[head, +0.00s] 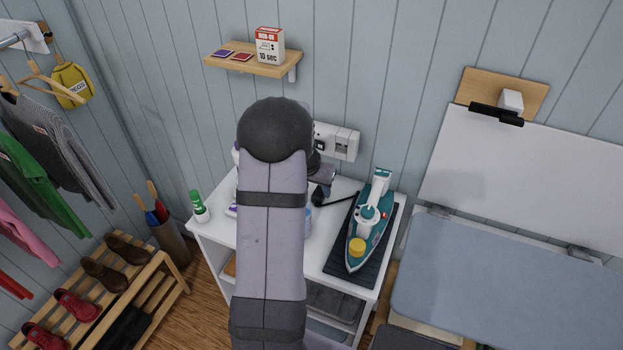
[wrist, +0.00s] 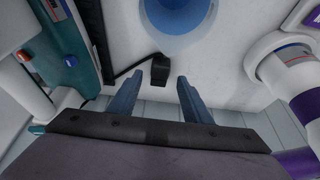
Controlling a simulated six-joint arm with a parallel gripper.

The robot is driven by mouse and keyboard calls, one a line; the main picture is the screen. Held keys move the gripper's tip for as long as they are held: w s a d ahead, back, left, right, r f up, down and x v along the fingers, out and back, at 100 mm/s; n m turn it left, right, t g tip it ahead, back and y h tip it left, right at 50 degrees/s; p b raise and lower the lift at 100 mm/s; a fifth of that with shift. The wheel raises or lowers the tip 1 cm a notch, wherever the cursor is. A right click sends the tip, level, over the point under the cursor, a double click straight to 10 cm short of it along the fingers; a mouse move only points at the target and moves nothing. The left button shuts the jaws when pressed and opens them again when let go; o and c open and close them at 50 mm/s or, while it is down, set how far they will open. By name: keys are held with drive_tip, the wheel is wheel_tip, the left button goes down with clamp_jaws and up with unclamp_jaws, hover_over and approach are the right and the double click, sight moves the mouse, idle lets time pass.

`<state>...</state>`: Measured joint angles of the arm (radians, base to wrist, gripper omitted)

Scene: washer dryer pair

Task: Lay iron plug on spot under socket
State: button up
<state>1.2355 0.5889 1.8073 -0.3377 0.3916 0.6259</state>
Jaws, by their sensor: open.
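The iron plug (wrist: 160,70) is a small black block on the white top, with a black cord running left towards the teal iron (wrist: 66,45). In the head view the plug (head: 318,198) lies below the wall socket (head: 337,141), and the iron (head: 369,220) stands on a dark ribbed mat. My gripper (wrist: 160,82) is open, one blue finger on each side of the plug's line; the plug shows at or just beyond the fingertips. I cannot tell whether they touch it. My arm hides much of the gripper in the head view. No marked spot is clearly visible.
A blue round container (wrist: 182,14) stands close to the plug. A white and purple bottle (wrist: 285,65) is at the right of the wrist view. A green-capped white bottle (head: 199,207) stands at the cabinet's left edge. A small shelf (head: 265,66) holds a box above.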

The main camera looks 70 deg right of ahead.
drive_tip(key=b+v, duration=0.2)
drive_tip(key=v, duration=0.6)
drive_tip(key=w+a+f+n+t+y, duration=0.1)
drive_tip(key=w+a+n, duration=0.3)
drive_tip(key=w+a, duration=0.5)
drive_tip(key=w+a+f+n+y, duration=0.15)
drive_tip(key=w+a+n, duration=0.3)
drive_tip(key=a, duration=0.85)
drive_tip(key=s+a+f+n, duration=0.1)
drive_tip(key=s+a+n, duration=0.1)
drive_tip(key=a, duration=0.6)
drive_tip(key=s+a+n+y, duration=0.1)
drive_tip(key=a+n, duration=0.3)
drive_tip(key=a, duration=0.4)
drive_tip(key=s+a+f+n+g+y, duration=0.1)
drive_tip(key=s+a+n, duration=0.1)
drive_tip(key=a, duration=0.6)
drive_tip(key=shift+s+a+f+n, duration=0.3)
drive_tip(key=shift+a+f+n, duration=0.05)
drive_tip(key=shift+n, duration=0.4)
